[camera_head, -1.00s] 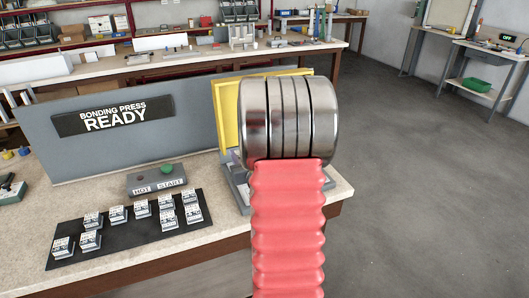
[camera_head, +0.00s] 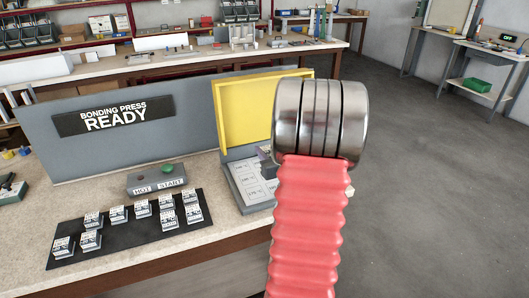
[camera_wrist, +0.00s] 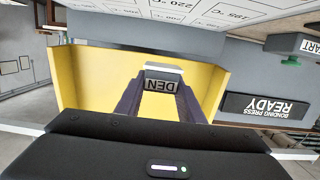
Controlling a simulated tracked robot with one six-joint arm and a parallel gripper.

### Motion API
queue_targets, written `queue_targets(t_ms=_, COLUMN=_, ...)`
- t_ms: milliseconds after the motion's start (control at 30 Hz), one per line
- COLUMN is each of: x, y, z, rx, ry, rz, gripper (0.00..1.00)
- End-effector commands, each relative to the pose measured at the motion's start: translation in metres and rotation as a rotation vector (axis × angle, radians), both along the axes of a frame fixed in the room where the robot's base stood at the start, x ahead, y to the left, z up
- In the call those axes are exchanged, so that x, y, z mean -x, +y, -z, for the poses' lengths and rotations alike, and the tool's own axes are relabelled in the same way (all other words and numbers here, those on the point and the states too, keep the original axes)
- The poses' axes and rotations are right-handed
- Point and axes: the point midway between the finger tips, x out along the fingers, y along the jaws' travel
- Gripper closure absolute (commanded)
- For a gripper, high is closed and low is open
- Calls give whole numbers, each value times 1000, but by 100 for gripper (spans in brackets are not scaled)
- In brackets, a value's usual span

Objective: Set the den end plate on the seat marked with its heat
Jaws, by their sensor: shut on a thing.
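My gripper (camera_wrist: 161,90) is shut on the den end plate (camera_wrist: 161,72), a small piece with a pale edge and a face lettered DEN, upside down in the wrist view. In the head view my arm hides most of the gripper and the plate. The press bed (camera_head: 238,193) is grey and carries white seats (camera_head: 254,181) marked with temperatures. In the wrist view the seats (camera_wrist: 222,12) lie at the top, with 195 °C and 220 °C readable; the plate is apart from them. My arm covers the right part of the bed in the head view.
A yellow panel (camera_head: 245,110) stands behind the bed. A grey board with a sign reading BONDING PRESS READY (camera_head: 113,117) stands to its left. A box with HOT and START labels (camera_head: 156,181) sits in front. Several small labelled pieces stand on a black mat (camera_head: 125,239).

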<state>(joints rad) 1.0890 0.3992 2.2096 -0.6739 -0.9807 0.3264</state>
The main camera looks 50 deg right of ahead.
Motion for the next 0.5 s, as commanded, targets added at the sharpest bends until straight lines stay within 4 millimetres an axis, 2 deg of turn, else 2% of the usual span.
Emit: queue_targets(t_ms=500, x=0, y=0, z=39, rx=-2, ry=1, rz=0, gripper=87)
